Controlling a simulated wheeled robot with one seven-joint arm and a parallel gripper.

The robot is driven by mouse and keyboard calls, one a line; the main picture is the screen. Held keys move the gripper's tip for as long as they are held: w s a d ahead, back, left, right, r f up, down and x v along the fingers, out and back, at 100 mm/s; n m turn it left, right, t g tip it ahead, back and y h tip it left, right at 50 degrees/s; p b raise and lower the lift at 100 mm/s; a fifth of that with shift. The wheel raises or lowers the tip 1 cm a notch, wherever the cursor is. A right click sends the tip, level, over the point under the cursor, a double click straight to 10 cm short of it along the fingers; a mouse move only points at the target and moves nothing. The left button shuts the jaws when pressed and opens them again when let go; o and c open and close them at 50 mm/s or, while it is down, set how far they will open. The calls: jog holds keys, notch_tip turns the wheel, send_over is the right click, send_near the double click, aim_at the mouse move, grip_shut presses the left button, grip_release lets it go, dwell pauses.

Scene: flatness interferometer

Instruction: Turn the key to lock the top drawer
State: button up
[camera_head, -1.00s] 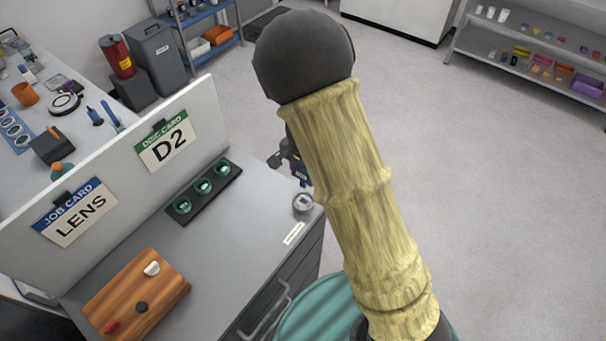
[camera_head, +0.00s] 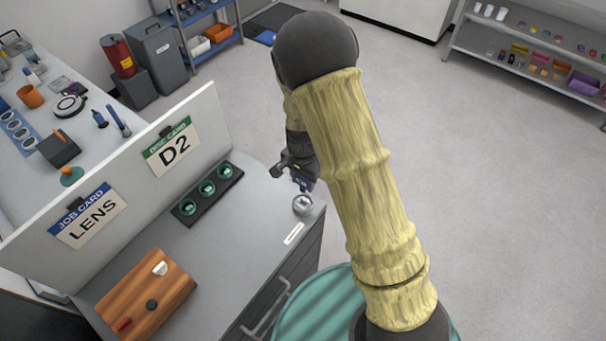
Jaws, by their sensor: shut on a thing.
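My gripper (camera_head: 303,185) is at the back right corner of the grey cabinet top, just above a round silver fitting (camera_head: 303,205). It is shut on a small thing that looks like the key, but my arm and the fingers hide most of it. I cannot see the key's shape, its angle or whether it sits in the fitting. The drawer fronts (camera_head: 292,268) show at the cabinet's right side, partly hidden by the teal round shape and my arm. The top drawer looks closed.
A white label (camera_head: 293,233) lies near the cabinet's edge. A black tray (camera_head: 207,189) with green-rimmed discs and a wooden board (camera_head: 146,296) stand on the top. A white panel (camera_head: 122,183) with two cards borders it. Open floor lies to the right.

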aim_at(303, 191)
jog(key=shift+f, duration=0.15)
jog(key=shift+f+b, duration=2.55)
jog(key=shift+f, duration=0.5)
jog(key=shift+f+b, duration=0.9)
jog(key=shift+f, duration=0.4)
jog(key=shift+n, duration=1.7)
jog(key=shift+n+b, duration=0.3)
jog(key=shift+n, duration=1.4)
